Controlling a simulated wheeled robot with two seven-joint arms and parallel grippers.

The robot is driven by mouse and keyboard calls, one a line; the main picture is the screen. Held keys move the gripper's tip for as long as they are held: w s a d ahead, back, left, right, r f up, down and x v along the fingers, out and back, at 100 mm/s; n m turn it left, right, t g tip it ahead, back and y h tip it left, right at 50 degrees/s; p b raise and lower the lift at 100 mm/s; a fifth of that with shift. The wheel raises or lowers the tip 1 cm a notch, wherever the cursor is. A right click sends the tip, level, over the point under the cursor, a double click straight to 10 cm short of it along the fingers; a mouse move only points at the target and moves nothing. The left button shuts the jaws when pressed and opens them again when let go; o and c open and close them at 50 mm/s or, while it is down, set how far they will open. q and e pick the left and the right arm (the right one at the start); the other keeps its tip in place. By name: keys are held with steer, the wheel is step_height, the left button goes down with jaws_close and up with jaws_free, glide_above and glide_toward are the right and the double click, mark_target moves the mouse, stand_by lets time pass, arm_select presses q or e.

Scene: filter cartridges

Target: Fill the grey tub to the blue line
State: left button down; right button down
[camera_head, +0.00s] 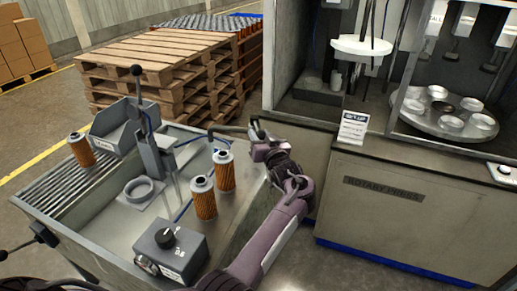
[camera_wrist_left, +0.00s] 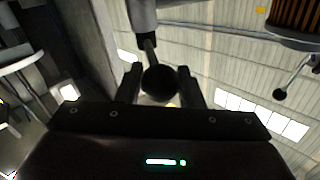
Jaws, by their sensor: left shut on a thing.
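My left gripper (camera_head: 256,130) is at the right side of the grey bench, above its edge. In the left wrist view, its fingers (camera_wrist_left: 160,85) are shut on a round black knob (camera_wrist_left: 158,80) at the end of a short rod. In the head view a dark lever rod (camera_head: 230,129) runs left from the fingers, and the knob is hidden. A grey open bin (camera_head: 117,128) with a label stands at the bench's back left; its inside is mostly hidden. I cannot pick out a blue fill line or any contents. My right gripper is not in view.
Two orange filter cartridges (camera_head: 204,199) (camera_head: 225,172) stand in the bench basin, and another (camera_head: 81,150) stands at left. A vertical black-knobbed lever (camera_head: 137,85), a grey ring (camera_head: 143,189) and a control box (camera_head: 170,248) are close by. The rotary press (camera_head: 415,205) stands at right.

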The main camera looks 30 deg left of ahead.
arm_select(q)
steer(key=shift+w+d+n+g+y+b, duration=0.3)
steer(key=shift+d+n+g+y+b, duration=0.1)
steer(key=shift+n+b, duration=0.1)
steer(key=c, duration=1)
jaws_free()
steer(key=shift+a, duration=0.15)
steer(key=shift+s, duration=0.1)
